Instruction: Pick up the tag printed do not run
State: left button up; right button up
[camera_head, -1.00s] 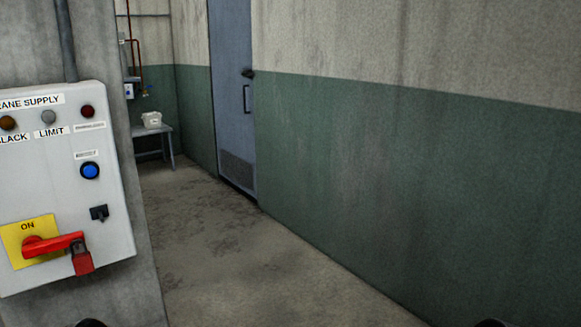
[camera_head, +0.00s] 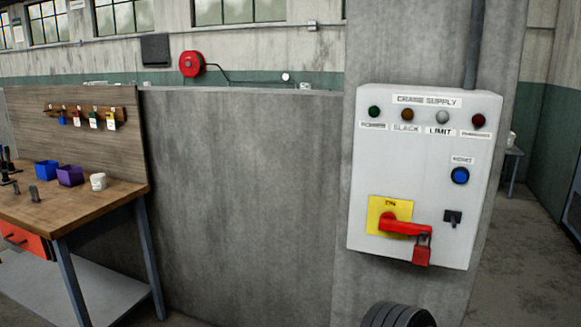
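A wooden rack (camera_head: 86,110) is fixed to the brown back panel of a workbench at the left. Several small coloured items hang from it, some with white tags; one tag (camera_head: 110,123) hangs at its right end. The print is too small to read, so I cannot tell which tag says do not run. A grey panel marked CRANE SUPPLY (camera_head: 417,180) is on the pillar at the right. Its red handle (camera_head: 405,228) lies over a yellow ON plate, with a red padlock (camera_head: 422,250) at its end. Neither of my grippers shows.
The workbench (camera_head: 95,205) holds a blue bin (camera_head: 47,169), a purple bin (camera_head: 70,176) and a white tub (camera_head: 98,181). A low concrete wall (camera_head: 240,200) stands behind. A dark ribbed shape shows at the bottom edge. Floor is open at far right.

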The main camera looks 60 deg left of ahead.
aim_at(77, 120)
jog(key=u, duration=4.4)
jog(key=i, duration=4.85)
